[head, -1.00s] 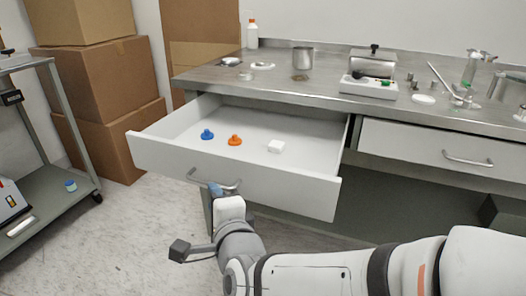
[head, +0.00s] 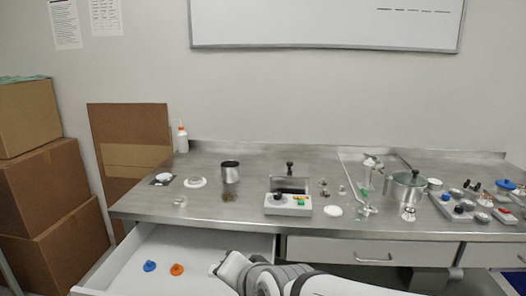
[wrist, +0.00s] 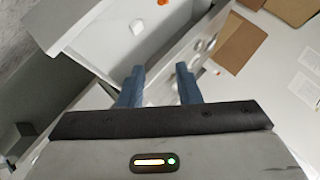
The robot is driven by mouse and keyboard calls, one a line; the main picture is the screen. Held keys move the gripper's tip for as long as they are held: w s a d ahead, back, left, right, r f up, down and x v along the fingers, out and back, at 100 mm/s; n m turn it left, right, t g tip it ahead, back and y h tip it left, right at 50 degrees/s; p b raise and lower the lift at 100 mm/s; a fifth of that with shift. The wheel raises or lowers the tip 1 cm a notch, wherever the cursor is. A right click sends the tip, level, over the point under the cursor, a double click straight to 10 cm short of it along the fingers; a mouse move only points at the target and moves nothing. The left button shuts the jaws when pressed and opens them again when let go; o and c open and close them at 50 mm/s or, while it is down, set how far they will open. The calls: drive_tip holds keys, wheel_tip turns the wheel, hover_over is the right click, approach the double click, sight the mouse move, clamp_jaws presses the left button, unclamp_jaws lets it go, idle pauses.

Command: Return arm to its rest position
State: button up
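My arm comes in at the bottom of the head view, with its end over the right part of the open drawer (head: 165,240). In the wrist view, the two blue fingers of my gripper (wrist: 160,80) stand apart with nothing between them. In the head view, a blue piece (head: 149,266) and the orange piece (head: 177,269) lie in the drawer.
The steel bench (head: 235,212) behind the drawer holds a metal cup (head: 230,172), a control box (head: 288,205), a pot (head: 408,190) and a white bottle (head: 182,138). Cardboard boxes (head: 50,215) stand at left. A whiteboard (head: 320,22) hangs on the wall.

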drive_tip(key=s+d+r+n+g+h+p, duration=0.25)
drive_tip(key=s+d+r+p, duration=0.25)
drive_tip(key=d+r+p, duration=0.6)
drive_tip(key=s+d+r+n+g+h+p, duration=0.2)
drive_tip(key=s+d+r+g+h+p, duration=0.15)
drive_tip(key=d+r+p, duration=0.85)
drive_tip(key=f+b, duration=0.1)
drive_tip(key=a+f+b, duration=0.1)
drive_tip(key=f, duration=0.1)
drive_tip(key=a+f+b, duration=0.1)
drive_tip(key=shift+s+a+f, duration=0.1)
drive_tip(key=shift+s+f, duration=0.25)
